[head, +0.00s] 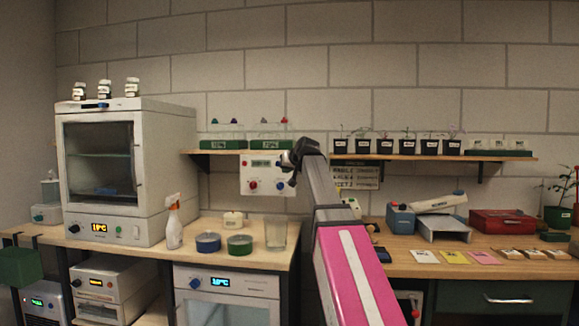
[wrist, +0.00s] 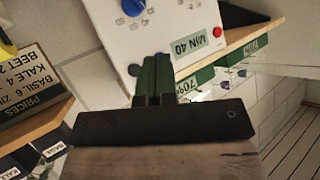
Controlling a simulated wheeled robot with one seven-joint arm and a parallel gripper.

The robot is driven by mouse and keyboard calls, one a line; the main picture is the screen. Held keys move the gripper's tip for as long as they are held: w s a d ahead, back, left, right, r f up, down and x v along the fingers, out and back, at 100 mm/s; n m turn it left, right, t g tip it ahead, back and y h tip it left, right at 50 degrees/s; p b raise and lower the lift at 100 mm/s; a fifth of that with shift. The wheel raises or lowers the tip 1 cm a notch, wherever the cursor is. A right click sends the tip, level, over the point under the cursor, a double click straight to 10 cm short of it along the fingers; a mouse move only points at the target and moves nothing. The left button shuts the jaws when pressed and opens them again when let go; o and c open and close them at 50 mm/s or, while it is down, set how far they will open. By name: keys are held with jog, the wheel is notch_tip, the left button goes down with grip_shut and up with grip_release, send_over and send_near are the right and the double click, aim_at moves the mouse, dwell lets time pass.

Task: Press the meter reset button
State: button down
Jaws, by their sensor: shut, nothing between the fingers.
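A white meter box (head: 262,177) hangs on the wall below the left shelf, with a display, a red control (head: 253,185) and a blue one in the head view. No label marks which is the reset.
The left shelf (head: 200,152) with green trays runs just above the meter. The right shelf (head: 400,157) carries potted seedlings. A price sign (head: 356,176) hangs below it. The left bench holds a spray bottle (head: 174,222), two round dishes and a clear beaker (head: 276,234).

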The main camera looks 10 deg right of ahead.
jog(key=w+d, duration=0.2)
jog(key=w, duration=0.5)
jog(key=shift+w+d, duration=0.2)
jog(key=shift+w, duration=0.15)
dwell(1.8)
jog(key=shift+w+d, duration=0.1)
jog(key=shift+w, duration=0.15)
jog(key=shift+w+d, duration=0.15)
jog(key=shift+w, duration=0.2)
dwell(0.7)
dwell(0.4)
jog(key=shift+s+a, duration=0.25)
jog(key=shift+s, duration=0.5)
jog(key=shift+s, duration=0.1)
jog(key=s, duration=0.1)
jog(key=s+a, duration=0.1)
jog(key=s, duration=0.2)
jog(key=shift+s+a, duration=0.3)
